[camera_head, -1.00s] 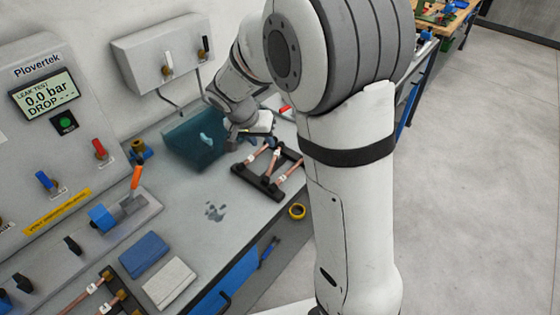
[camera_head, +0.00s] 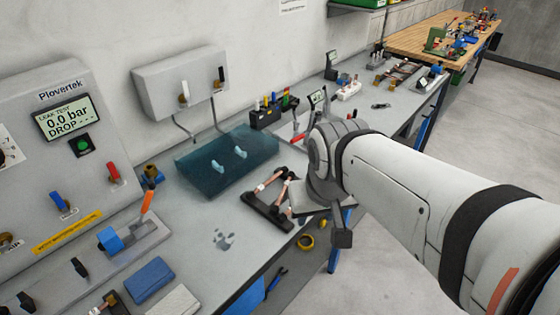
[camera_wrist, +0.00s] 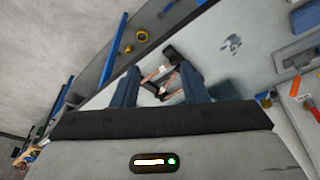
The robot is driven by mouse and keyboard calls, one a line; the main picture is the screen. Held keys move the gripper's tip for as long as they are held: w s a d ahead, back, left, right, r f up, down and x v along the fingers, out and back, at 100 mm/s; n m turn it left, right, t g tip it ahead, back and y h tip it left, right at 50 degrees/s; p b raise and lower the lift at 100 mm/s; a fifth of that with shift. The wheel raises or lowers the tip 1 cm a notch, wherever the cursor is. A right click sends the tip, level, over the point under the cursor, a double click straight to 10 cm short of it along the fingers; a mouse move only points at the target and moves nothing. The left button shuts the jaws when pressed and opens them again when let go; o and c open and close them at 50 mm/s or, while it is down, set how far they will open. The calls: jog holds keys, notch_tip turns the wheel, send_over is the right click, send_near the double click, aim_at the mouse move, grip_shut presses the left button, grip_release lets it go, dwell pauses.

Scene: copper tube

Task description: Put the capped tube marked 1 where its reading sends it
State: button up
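Copper tubes with white tags (camera_head: 270,184) lie on a black rack (camera_head: 266,212) on the bench; the tag marks are too small to read, so I cannot tell which is tube 1. My arm hides the rack's right part in the head view. In the wrist view my gripper (camera_wrist: 160,76) is open, its two dark blue fingers apart. The tubes (camera_wrist: 158,74) and the rack (camera_wrist: 182,58) show beyond and between them, with nothing visibly gripped. The leak tester display (camera_head: 68,118) reads 0.0 bar, DROP with dashes.
A teal water tank (camera_head: 215,178) stands behind the rack. An orange-handled clamp (camera_head: 147,203) with a blue block is at left. A blue cloth (camera_head: 149,280) and a pale cloth (camera_head: 180,302) lie in front. A yellow tape ring (camera_head: 304,242) is near the bench's front edge.

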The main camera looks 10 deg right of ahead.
jog(key=w+f+m+h+b, duration=0.2)
jog(key=w+f+m, duration=0.15)
jog(key=w, duration=0.85)
jog(key=m+h+b, duration=0.2)
send_near(281, 194)
jog(key=w+f, duration=0.1)
jog(key=shift+g, duration=0.3)
jog(key=x, duration=0.2)
jog(key=p+x, duration=0.1)
jog(key=x, duration=0.4)
jog(key=shift+d+f, duration=0.1)
jog(key=shift+d, duration=0.2)
grip_shut()
